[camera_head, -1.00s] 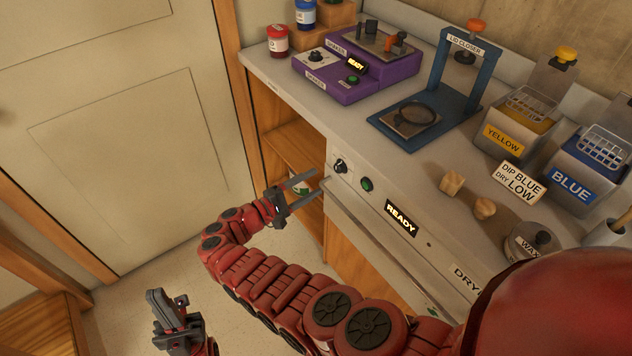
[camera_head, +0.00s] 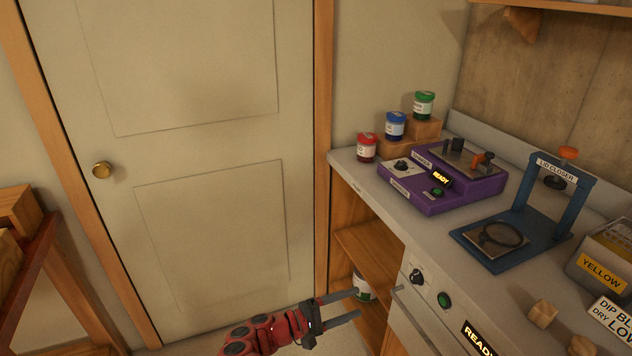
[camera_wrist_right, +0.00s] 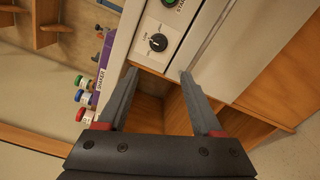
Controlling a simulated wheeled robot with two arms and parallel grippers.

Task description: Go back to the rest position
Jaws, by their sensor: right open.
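My right gripper (camera_head: 338,308) is at the bottom of the head view, on its red arm, in front of the open shelf of the cabinet. Its two grey fingers are apart with nothing between them. In the right wrist view the open fingers (camera_wrist_right: 155,88) point toward the cabinet front and the open shelf below the counter. A control knob (camera_wrist_right: 157,42) shows beyond the fingertips. My left gripper does not show in either view now.
The counter (camera_head: 400,225) holds a purple shaker (camera_head: 450,190), a blue lid closer (camera_head: 515,225) and a yellow-labelled bin (camera_head: 603,262). Red, blue and green jars stand at its back corner. A closed door (camera_head: 200,150) and a wooden rack (camera_head: 30,240) are to the left.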

